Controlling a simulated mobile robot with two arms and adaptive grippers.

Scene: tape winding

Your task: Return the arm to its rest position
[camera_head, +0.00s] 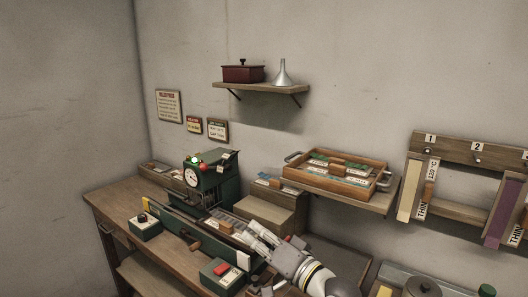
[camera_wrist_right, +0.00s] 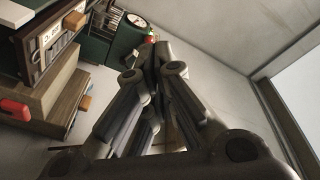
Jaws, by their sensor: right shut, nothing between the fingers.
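My right gripper (camera_head: 256,236) is in the lower middle of the head view, its arm coming in from the lower right. It hangs over the right part of the workbench, near the long green winding machine (camera_head: 178,220). The right wrist view shows its dark fingers (camera_wrist_right: 150,75) together, with nothing between them. In the head view the gripper covers part of the bench behind it. My left gripper is in neither view.
A green box with a dial (camera_head: 200,178) stands on the bench (camera_head: 110,205). Control boxes with a black knob (camera_head: 147,226) and a red button (camera_head: 221,274) sit at the front. A wooden tray (camera_head: 336,175) rests on a shelf; a wall rack (camera_head: 460,152) hangs right.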

